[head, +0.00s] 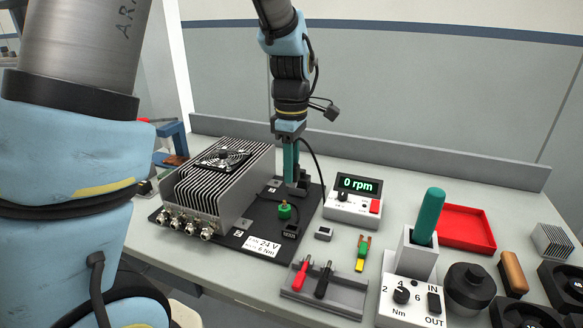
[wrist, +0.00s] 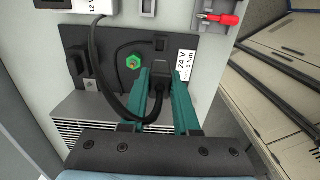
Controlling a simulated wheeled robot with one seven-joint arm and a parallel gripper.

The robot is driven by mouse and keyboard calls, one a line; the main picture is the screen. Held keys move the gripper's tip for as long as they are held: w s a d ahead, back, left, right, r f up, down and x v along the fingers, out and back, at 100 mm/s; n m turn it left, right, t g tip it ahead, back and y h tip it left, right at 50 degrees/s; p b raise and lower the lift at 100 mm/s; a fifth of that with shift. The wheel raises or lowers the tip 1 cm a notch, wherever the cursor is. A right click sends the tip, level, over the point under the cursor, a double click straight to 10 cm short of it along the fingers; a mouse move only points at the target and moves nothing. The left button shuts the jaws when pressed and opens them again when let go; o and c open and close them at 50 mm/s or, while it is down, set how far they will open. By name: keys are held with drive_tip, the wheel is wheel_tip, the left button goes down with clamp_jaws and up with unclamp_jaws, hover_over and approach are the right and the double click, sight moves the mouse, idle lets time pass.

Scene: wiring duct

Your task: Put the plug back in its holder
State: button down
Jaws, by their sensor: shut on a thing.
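My gripper (head: 291,183) points down over the black board (head: 235,258) beside the finned metal box. Its teal fingers (wrist: 160,72) are shut on a black plug (wrist: 158,83), which shows between them in the wrist view with a black cable looping away. In the head view the fingers and the dark parts behind them largely hide the plug. A small black socket-like part (head: 290,231) sits near the board's front right and also shows in the wrist view (wrist: 160,44). A black block (head: 303,184) stands farther back. I cannot tell which part is the holder.
A green knob (head: 284,211) stands close to my fingers. The finned box (head: 215,190) rises to the left. A red tray (head: 466,228) lies farther right.

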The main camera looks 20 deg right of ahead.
drive_tip(key=s+d+f+b, duration=0.2)
drive_tip(key=d+f, duration=0.5)
drive_tip(key=d, duration=0.1)
drive_tip(key=shift+s+d, duration=0.15)
drive_tip(key=shift+s, duration=0.05)
drive_tip(key=shift+p, duration=0.4)
drive_tip(key=shift+f+b, duration=1.7)
drive_tip(key=shift+f, duration=1.3)
drive_tip(key=shift+p, duration=0.85)
drive_tip(key=shift+f+b, duration=0.7)
drive_tip(key=shift+f, duration=0.6)
